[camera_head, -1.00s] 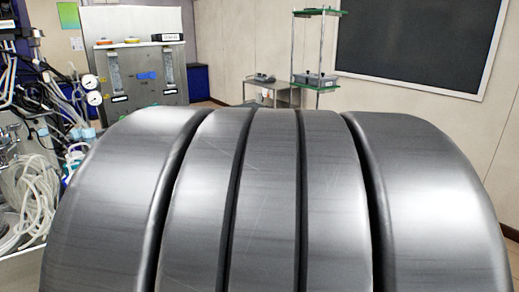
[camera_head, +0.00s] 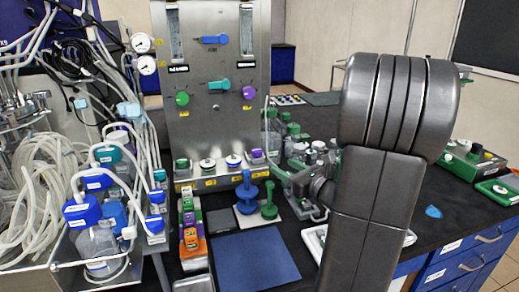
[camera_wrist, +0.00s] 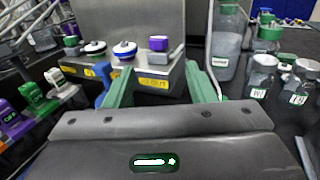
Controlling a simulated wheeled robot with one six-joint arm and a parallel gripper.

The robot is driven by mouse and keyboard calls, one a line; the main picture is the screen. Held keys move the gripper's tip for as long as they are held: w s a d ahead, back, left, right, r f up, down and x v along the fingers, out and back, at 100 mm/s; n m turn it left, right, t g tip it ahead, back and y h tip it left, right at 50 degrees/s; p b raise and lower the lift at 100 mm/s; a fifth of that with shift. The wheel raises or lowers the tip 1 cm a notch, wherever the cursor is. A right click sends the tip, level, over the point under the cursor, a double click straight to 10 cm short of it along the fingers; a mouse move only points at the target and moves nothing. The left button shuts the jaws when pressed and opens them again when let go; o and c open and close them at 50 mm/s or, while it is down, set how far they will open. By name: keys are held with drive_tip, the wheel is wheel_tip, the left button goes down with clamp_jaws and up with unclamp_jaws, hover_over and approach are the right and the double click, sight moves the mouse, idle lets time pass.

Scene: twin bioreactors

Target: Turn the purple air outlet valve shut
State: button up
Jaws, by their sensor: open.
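A purple-topped valve (camera_head: 257,156) is at the right end of a row on the low ledge of a steel panel. In the wrist view this purple valve (camera_wrist: 159,43) shows beyond and between my fingertips, with a gap before it. A second purple knob (camera_head: 248,92) is higher on the panel's right side. The labels are too small to tell which is the air outlet. My gripper (camera_wrist: 158,70) is open and empty, its green fingers spread apart. In the head view my gripper (camera_head: 284,178) is just right of the ledge, partly hidden by my wrist.
White-topped valves (camera_head: 232,160) and a green one (camera_head: 182,163) share the ledge. Blue and green upright handles (camera_head: 245,190) stand in front. Bottles (camera_head: 272,135) stand to the right. Tubing and blue-capped bottles (camera_head: 82,211) crowd the left. A blue mat (camera_head: 254,264) lies clear in front.

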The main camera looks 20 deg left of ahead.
sight(260, 153)
drive_tip(key=p+x, duration=0.1)
drive_tip(key=x, duration=1.2)
drive_tip(key=shift+a+r, duration=0.1)
drive_tip(key=shift+a, duration=0.15)
drive_tip(key=c, duration=1)
drive_tip(key=shift+o, duration=0.2)
drive_tip(key=shift+b, duration=0.35)
